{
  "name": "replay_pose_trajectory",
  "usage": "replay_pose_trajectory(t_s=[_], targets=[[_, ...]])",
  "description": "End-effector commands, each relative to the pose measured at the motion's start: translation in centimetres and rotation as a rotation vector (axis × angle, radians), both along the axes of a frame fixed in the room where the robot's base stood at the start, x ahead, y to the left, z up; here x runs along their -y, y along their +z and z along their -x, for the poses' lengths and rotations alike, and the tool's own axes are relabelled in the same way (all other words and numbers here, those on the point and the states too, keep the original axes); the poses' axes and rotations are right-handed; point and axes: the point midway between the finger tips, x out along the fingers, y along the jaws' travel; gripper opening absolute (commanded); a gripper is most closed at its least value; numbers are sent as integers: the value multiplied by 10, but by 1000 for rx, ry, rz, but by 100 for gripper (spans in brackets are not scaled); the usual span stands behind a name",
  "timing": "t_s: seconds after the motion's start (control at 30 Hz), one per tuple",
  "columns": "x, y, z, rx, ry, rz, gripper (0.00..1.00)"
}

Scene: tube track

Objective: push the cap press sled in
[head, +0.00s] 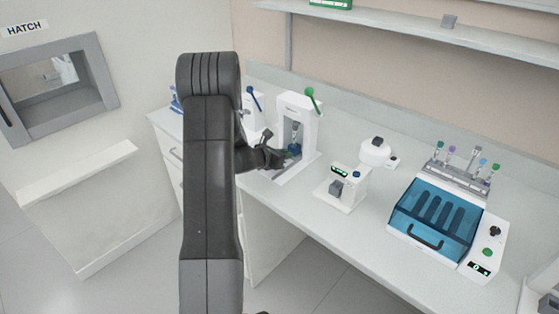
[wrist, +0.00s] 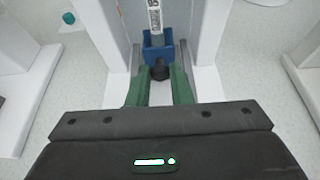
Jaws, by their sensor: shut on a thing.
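The cap press (head: 303,117) is a white frame with a green-knobbed lever, standing on the bench in the middle of the head view. Its blue sled (wrist: 150,52) sits between the white uprights in the wrist view, and a labelled tube (wrist: 155,18) stands upright in it. A black knob (wrist: 160,70) sticks out from the sled's front. My gripper (wrist: 160,77) has its green fingers shut on this knob, one on each side. In the head view my gripper (head: 284,157) reaches to the press's opening from the left. The tube's top is out of the wrist view.
A white device with a blue-knobbed lever (head: 254,99) stands left of the press. To the right are a small device with a green display (head: 340,172), a round white device (head: 375,152), a blue-lidded machine (head: 437,215) and a rack of capped tubes (head: 458,180).

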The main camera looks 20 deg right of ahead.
Motion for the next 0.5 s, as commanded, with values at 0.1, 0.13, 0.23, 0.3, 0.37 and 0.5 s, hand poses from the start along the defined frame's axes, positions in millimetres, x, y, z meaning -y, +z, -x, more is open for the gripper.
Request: replay_pose_trajectory(t_s=[0.1, 0.13, 0.23, 0.3, 0.37, 0.5], targets=[[8, -2, -3, 1, 0, 0, 0], [9, -2, -3, 1, 0, 0, 0], [11, -1, -4, 0, 1, 0, 0], [11, 0, -5, 0, 1, 0, 0], [11, 0, -5, 1, 2, 1, 0], [12, 1, -5, 1, 2, 2, 21]])
